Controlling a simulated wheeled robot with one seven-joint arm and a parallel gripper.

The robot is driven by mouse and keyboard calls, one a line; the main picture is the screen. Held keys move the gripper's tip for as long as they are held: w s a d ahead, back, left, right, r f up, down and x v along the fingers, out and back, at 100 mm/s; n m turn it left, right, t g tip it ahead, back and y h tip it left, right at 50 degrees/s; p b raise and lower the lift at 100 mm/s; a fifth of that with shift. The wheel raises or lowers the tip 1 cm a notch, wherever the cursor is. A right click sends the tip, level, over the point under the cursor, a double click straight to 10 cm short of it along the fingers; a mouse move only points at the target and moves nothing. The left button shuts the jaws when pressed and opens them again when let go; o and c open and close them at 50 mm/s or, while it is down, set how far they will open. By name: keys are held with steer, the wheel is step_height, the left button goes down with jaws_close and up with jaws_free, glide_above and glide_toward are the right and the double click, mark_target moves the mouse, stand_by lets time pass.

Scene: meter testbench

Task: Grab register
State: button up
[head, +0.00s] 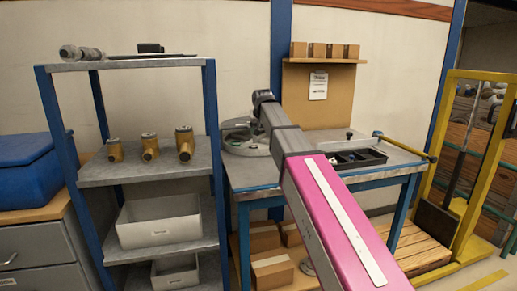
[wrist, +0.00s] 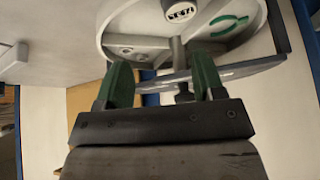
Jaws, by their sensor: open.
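My gripper (wrist: 160,80) shows in the wrist view with two green fingers spread apart and nothing between them but a grey stem seen beyond. A large round pale-grey device (wrist: 125,25) fills the top of that view, with a small round white piece with a dark label (wrist: 181,10) and a green curved mark on it. I cannot tell for sure which part is the register. In the head view the round grey device (head: 236,140) stands on the workbench, and the end of my arm (head: 263,97) is above it. My fingertips are hidden there.
The workbench (head: 250,175) also holds a black tray (head: 357,157) at its right. A shelf rack (head: 110,172) on the left carries brass meter bodies (head: 149,146) and grey bins (head: 159,221). Small boxes (head: 317,50) sit on a wall shelf. A yellow frame (head: 440,170) stands right.

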mark_target(253, 145)
steer(key=shift+n, duration=0.4)
steer(key=w+a+f, duration=0.1)
steer(key=f, duration=0.2)
steer(key=w+a+f, duration=0.1)
steer(key=w+f, duration=0.1)
steer(key=f, duration=0.1)
steer(key=w+a+f, duration=0.1)
steer(key=f, duration=0.2)
steer(key=shift+w+a, duration=0.15)
steer(key=shift+a, duration=0.05)
steer(key=shift+c, duration=0.3)
steer(key=c, duration=0.6)
